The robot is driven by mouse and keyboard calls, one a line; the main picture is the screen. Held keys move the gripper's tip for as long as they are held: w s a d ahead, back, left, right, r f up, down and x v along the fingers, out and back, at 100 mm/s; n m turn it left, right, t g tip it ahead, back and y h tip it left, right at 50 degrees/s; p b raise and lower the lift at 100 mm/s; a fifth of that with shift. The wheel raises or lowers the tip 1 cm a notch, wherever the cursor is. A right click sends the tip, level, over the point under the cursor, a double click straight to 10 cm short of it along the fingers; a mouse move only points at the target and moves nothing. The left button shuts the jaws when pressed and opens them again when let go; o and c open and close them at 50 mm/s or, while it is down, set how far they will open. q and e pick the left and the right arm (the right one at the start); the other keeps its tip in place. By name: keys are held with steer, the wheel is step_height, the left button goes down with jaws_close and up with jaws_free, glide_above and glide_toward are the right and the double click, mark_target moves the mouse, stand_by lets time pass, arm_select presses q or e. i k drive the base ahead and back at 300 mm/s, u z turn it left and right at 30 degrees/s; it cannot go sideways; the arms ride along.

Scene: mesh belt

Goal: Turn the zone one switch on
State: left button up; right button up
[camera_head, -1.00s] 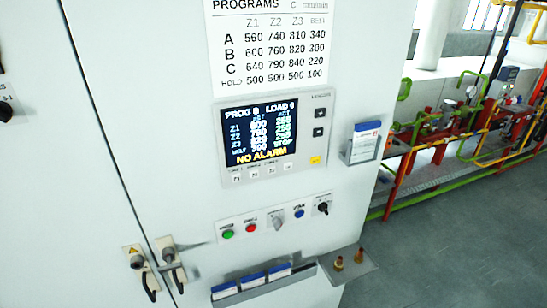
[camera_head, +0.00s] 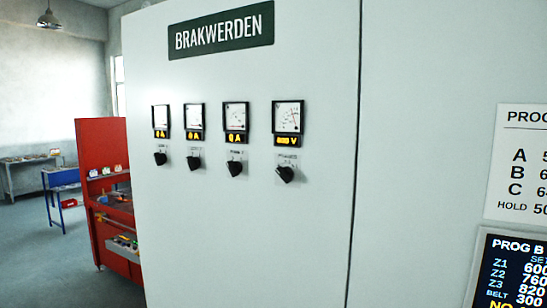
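A row of black rotary switches is on the pale cabinet front (camera_head: 230,240), each below a meter. From left to right they are the far-left switch (camera_head: 160,158), the second switch (camera_head: 194,162), the third switch (camera_head: 235,168) and the rightmost switch (camera_head: 285,173). The three left meters have amber "0 A" displays; the rightmost meter (camera_head: 288,116) has a display ending in V. The small labels are too small to read, so I cannot tell which switch is zone one or its exact position. Neither gripper is in view.
A dark BRAKWERDEN sign (camera_head: 222,30) is above the meters. The programs chart (camera_head: 520,160) and controller screen (camera_head: 515,270) are cut off at right. A red workstation (camera_head: 103,150) and a blue-legged table (camera_head: 60,190) stand left of the cabinet, with open floor around them.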

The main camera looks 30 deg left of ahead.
mark_target(160, 158)
steer(key=u, duration=2)
steer(key=k, duration=0.55)
steer(key=u, duration=0.55)
steer(key=k, duration=0.65)
steer(key=z, duration=0.7)
steer(key=i, duration=1.45)
steer(key=u, duration=0.65)
steer(key=i, duration=0.45)
steer(key=u, duration=0.5)
